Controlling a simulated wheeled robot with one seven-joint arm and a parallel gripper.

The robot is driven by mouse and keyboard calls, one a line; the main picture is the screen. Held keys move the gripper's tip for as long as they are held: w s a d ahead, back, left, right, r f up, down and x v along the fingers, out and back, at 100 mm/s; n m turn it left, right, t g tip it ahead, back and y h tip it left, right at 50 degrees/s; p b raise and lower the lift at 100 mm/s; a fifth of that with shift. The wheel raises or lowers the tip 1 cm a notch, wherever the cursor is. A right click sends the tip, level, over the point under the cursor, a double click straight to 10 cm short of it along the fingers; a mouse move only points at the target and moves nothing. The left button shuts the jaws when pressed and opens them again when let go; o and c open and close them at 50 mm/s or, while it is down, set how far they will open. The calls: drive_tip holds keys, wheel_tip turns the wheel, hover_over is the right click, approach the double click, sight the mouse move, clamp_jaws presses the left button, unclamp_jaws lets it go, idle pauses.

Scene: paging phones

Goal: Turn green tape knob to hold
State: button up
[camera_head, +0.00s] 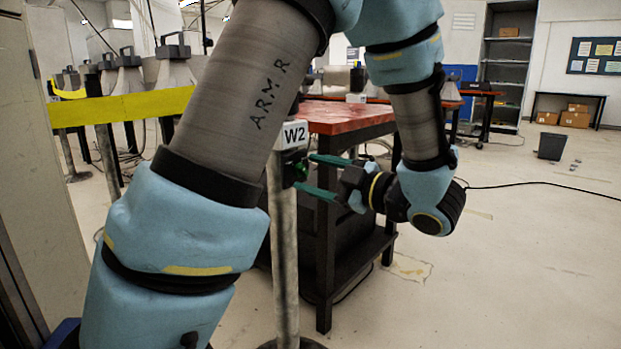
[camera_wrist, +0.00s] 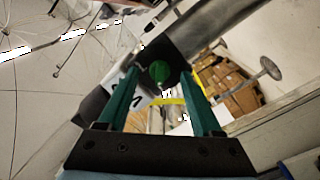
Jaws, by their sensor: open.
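The green tape knob (camera_wrist: 159,73) shows in the wrist view on a dark box, between my two fingers and past their tips. In the head view the box (camera_head: 291,162) is on a metal post under a white W2 label (camera_head: 294,134), and the knob is a small green patch there. My gripper (camera_head: 304,172) is open, with its green fingers pointing left at the box, one above the other. I cannot tell whether the fingertips touch the knob. The knob's pointer and any hold marking are too small to read.
The post (camera_head: 284,250) stands in front of a red-topped table (camera_head: 345,113). A yellow band (camera_head: 120,106) crosses at left. My arm hides part of the middle. Open floor (camera_head: 510,260) lies at right, with a dark bin (camera_head: 551,146) farther back.

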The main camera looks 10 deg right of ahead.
drive_tip(key=shift+w+a, duration=0.4)
clamp_jaws()
idle(0.4)
